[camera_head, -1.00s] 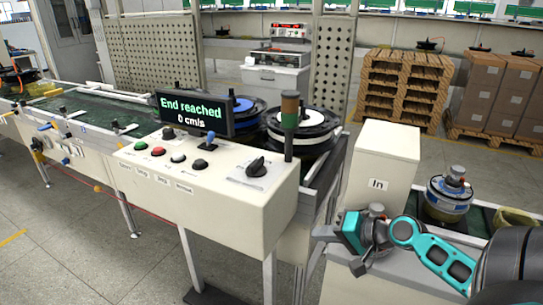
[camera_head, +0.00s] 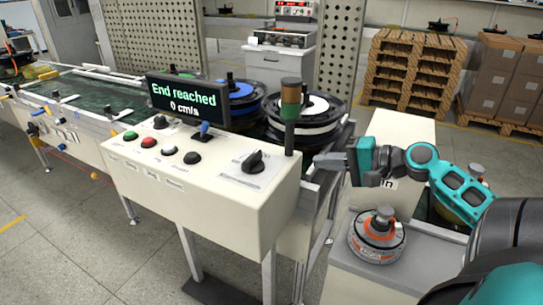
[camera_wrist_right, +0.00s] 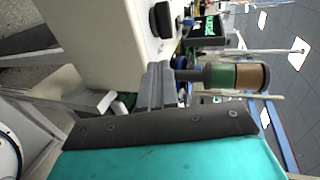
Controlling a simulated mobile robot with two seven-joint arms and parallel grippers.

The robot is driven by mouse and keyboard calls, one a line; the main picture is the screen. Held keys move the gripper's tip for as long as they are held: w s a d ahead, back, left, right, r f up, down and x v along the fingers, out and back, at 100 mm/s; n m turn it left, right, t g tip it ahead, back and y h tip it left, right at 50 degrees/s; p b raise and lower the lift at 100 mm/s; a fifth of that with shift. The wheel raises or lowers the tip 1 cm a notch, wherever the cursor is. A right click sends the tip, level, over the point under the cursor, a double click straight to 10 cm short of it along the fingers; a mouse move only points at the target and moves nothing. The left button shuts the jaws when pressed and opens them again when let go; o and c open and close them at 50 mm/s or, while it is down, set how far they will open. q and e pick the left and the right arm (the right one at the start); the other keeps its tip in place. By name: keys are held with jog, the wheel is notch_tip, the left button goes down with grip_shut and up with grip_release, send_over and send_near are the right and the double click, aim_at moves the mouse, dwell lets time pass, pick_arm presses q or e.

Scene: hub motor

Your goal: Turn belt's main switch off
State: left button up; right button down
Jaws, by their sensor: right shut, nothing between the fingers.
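The belt's control box (camera_head: 225,210) stands in the middle of the head view. Its main switch, a black rotary knob (camera_head: 254,161), sits on a white label at the right end of the sloping top. My right gripper (camera_head: 320,160) is shut and empty, right of the knob and apart from it, beside the box's right end. In the right wrist view the shut fingers (camera_wrist_right: 155,85) point toward the box, and the black knob (camera_wrist_right: 160,18) shows near the top edge. My left gripper is out of view.
A signal post (camera_head: 290,105) rises behind the knob, near my right fingers. The display (camera_head: 187,100) reads "End reached, 0 cm/s". Several buttons and a blue-topped lever (camera_head: 204,130) lie left of the knob. A grey-orange hub motor (camera_head: 377,235) stands at lower right.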

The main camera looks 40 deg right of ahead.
send_near(261, 154)
jog(key=x, duration=0.2)
jog(key=f+x, duration=0.1)
jog(key=x, duration=0.1)
jog(key=shift+a+b, duration=0.3)
jog(key=shift+b, duration=0.1)
jog(key=shift+x, duration=1.05)
jog(key=shift+a+r, duration=0.1)
jog(key=shift+r, duration=0.1)
jog(key=shift+w+d+r+p, duration=0.1)
jog(key=shift+w+d+p, duration=0.25)
jog(key=shift+w, duration=0.1)
jog(key=shift+w+d, duration=0.1)
jog(key=shift+w, duration=0.05)
jog(key=shift+w+d, duration=0.2)
jog(key=shift+w, duration=0.65)
dwell(0.4)
